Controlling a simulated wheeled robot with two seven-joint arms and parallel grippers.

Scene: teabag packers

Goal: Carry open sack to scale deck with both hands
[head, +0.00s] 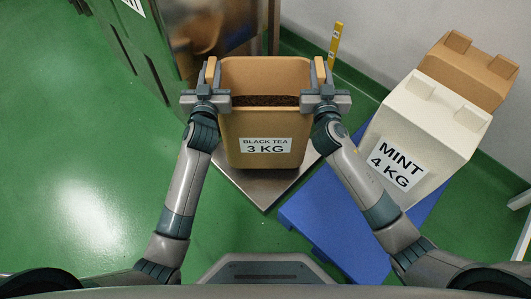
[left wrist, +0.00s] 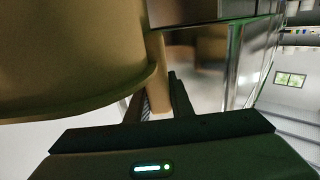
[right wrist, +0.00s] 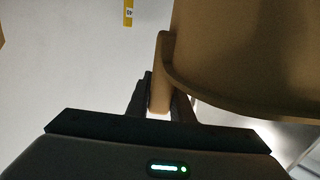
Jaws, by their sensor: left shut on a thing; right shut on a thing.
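The open sack (head: 265,128) is tan with a white label reading BLACK TEA 3 KG, and dark tea shows inside its open top. It is upright over the steel scale deck (head: 262,188); I cannot tell whether its hidden base touches the deck. My left gripper (head: 207,92) is shut on the sack's left handle, and the sack's wall (left wrist: 75,50) fills the upper left of the left wrist view. My right gripper (head: 322,92) is shut on the right handle. The sack's wall (right wrist: 245,50) also shows in the right wrist view.
A white MINT 4 KG sack (head: 420,120) and a tan sack (head: 465,70) stand on a blue pallet (head: 335,235) at the right. A yellow ruler-like strip (head: 335,45) is at the back wall. The green floor at left is clear.

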